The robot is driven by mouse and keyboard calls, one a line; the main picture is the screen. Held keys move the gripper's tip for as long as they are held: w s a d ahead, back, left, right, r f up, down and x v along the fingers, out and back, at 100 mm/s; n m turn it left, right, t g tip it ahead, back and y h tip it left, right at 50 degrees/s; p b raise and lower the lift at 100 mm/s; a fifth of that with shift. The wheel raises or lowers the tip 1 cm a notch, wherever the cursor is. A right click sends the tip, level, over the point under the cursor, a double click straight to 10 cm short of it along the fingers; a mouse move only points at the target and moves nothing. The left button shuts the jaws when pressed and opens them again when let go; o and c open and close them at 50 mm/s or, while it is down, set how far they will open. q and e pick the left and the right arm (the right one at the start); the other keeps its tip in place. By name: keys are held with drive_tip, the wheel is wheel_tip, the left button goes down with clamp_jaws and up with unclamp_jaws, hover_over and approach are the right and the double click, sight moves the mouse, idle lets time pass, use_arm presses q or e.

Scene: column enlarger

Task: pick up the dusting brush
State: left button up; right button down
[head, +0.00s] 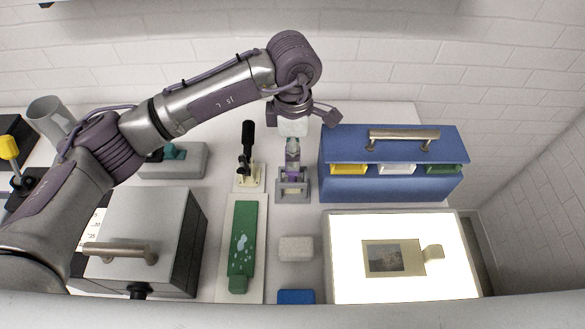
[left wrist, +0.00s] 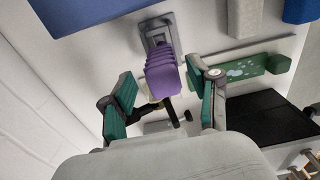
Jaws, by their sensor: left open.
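The dusting brush (left wrist: 163,78), with a purple ribbed bulb, stands in a grey holder (left wrist: 168,28) in the left wrist view. In the head view its purple part (head: 292,172) shows in the same holder (head: 293,190), left of the blue box. My left gripper (head: 293,143) is over it, reaching in from above and behind. In the left wrist view the green-padded fingers of my left gripper (left wrist: 160,80) are spread, one on each side of the bulb with gaps. The brush's bristles cannot be made out. My right gripper does not show.
A blue box (head: 335,188) with coloured trays stands close right of the holder. A black-handled tool (head: 247,140) stands to the left. A green board (head: 242,240), a whitish block (head: 296,248) and a bright light panel (head: 450,280) lie in front. A grey box (head: 140,225) is at left.

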use_arm(q)
drive_tip(key=shift+w+f, duration=0.1)
drive_tip(key=shift+f, duration=0.5)
drive_tip(key=f+p, duration=0.2)
drive_tip(key=f, duration=0.1)
drive_tip(key=f+p, duration=0.1)
drive_tip(key=shift+s+f, duration=0.15)
drive_tip(key=shift+s, duration=0.2)
drive_tip(key=shift+w+f, duration=0.1)
drive_tip(key=shift+f, duration=0.25)
clamp_jaws()
